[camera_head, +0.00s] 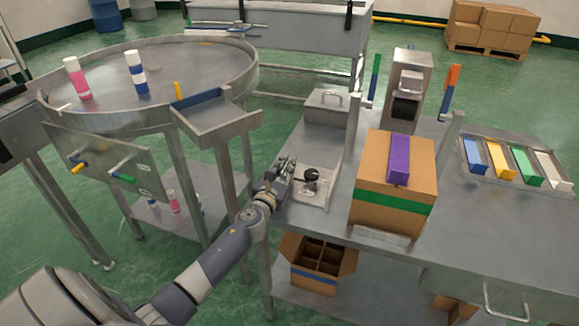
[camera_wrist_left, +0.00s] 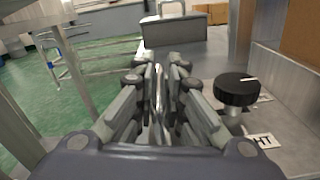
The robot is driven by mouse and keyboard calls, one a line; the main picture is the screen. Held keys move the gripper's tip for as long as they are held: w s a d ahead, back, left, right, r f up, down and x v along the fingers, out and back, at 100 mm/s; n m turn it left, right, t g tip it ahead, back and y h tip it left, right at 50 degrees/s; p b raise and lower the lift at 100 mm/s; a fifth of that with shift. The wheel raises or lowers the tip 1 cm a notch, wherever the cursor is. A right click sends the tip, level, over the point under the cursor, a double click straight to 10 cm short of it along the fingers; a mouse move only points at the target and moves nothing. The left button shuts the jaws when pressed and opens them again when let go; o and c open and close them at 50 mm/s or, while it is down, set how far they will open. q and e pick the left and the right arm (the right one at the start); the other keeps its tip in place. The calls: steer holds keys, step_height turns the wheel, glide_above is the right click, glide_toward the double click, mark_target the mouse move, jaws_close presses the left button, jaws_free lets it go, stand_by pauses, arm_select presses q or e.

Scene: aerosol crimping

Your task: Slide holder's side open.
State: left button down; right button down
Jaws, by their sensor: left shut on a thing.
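The holder (camera_head: 311,196) is a small metal fixture at the left edge of the steel table, with a black knob (camera_head: 311,174) on it. The knob also shows in the left wrist view (camera_wrist_left: 236,90), right of the fingers, beside a partly hidden label ending in "HT" (camera_wrist_left: 262,141). My left gripper (camera_head: 283,168) is at the left side of the holder. In the left wrist view its fingers (camera_wrist_left: 158,90) are closed on a thin upright metal piece, which looks like the holder's side; the fingers hide most of it. My right gripper is not in view.
A cardboard box (camera_head: 393,200) with a purple block (camera_head: 400,158) on it stands right of the holder. A lidded metal box (camera_head: 326,108) is behind the holder. The round table (camera_head: 200,62) with cans is at left. A gap of open floor lies between the tables.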

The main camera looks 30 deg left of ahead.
arm_select(q)
steer(key=shift+a, duration=0.3)
steer(key=c, duration=1.8)
jaws_free()
steer(key=shift+s, duration=0.1)
steer(key=shift+o, duration=0.7)
steer(key=shift+a, duration=0.1)
steer(key=shift+s+a, duration=0.1)
steer(key=shift+a, duration=0.05)
steer(key=v, duration=1.2)
steer(key=shift+r, duration=0.1)
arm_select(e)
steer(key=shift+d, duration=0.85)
